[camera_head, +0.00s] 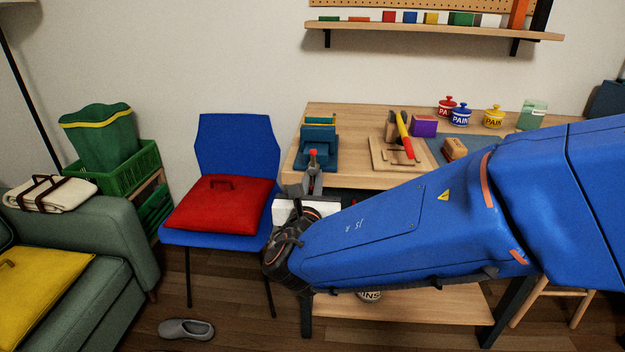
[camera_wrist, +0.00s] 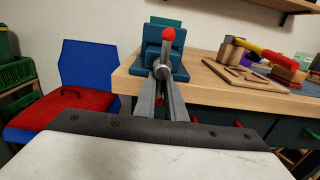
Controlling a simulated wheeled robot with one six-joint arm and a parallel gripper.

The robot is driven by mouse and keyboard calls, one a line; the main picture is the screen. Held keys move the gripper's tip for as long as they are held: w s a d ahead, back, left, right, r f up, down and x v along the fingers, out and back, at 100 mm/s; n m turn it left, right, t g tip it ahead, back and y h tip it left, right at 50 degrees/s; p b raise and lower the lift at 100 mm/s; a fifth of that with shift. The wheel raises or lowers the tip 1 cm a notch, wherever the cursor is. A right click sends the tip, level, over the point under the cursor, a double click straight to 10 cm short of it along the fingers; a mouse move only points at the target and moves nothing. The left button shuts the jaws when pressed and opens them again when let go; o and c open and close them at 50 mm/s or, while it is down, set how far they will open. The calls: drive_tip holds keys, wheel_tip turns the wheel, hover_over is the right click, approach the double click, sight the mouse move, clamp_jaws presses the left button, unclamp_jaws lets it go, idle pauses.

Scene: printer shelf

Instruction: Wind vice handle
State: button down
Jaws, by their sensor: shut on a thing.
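The teal vice (camera_head: 319,135) stands at the left front corner of the workbench; it also shows at the top of the wrist view (camera_wrist: 157,40). Its handle has a red knob (camera_head: 313,153) that points up and faces me; the knob also shows in the wrist view (camera_wrist: 168,34). My gripper (camera_head: 314,172) reaches the front of the vice from below. The fingers and the arm hide the lower part of the handle.
The workbench (camera_head: 350,113) carries a wooden board (camera_head: 385,160) with a yellow-and-red tool, a purple box (camera_head: 424,126) and paint pots (camera_head: 461,116). A blue chair (camera_head: 236,148) with a red cushion (camera_head: 222,205) stands close left of my gripper. A grey shoe (camera_head: 186,329) lies on the floor.

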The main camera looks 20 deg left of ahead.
drive_tip(key=c, duration=1.8)
unclamp_jaws()
drive_tip(key=v, duration=1.7)
drive_tip(key=shift+s, duration=0.2)
